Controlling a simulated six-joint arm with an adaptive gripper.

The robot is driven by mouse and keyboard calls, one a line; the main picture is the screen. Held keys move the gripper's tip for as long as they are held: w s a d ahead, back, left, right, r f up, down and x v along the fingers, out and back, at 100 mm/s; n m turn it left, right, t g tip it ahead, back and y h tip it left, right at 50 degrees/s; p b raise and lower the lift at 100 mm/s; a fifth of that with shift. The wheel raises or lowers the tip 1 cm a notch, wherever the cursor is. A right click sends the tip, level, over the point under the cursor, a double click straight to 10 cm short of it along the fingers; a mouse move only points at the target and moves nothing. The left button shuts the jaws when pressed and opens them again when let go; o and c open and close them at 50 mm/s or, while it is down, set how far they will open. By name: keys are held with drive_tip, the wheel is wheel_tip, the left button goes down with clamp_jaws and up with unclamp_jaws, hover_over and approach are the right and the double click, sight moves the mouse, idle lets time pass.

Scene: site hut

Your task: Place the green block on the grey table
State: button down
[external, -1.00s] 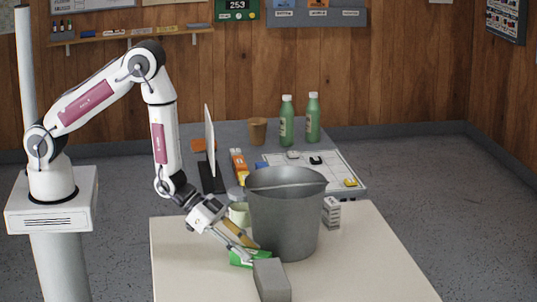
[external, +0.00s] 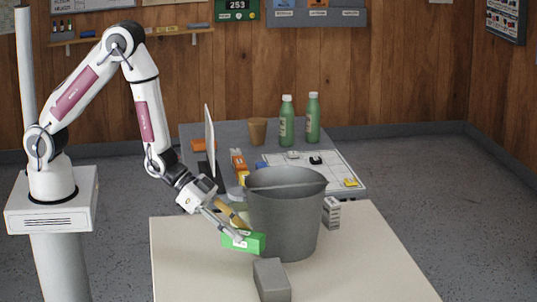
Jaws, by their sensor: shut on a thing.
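The green block (external: 249,243) is in my gripper (external: 234,234), which is shut on it. The block is tilted a little and appears held just above the cream table, left of the grey bucket (external: 287,218). I cannot tell whether the block touches the bucket. The grey table (external: 225,133) stands behind the cream table, farther from the camera. My fingers hide part of the block's left side.
A grey box (external: 271,280) lies on the cream table (external: 190,268) in front of the bucket. A small white carton (external: 332,213) stands right of it. The grey table holds two green bottles (external: 286,121), a brown cup (external: 257,131), a white board (external: 325,168) and a screen (external: 210,140).

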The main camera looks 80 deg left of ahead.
drive_tip(key=s+d, duration=0.9)
drive_tip(key=s, duration=0.5)
drive_tip(key=shift+d, duration=0.2)
drive_tip(key=shift+s, duration=0.1)
idle(0.5)
drive_tip(key=shift+r, duration=0.15)
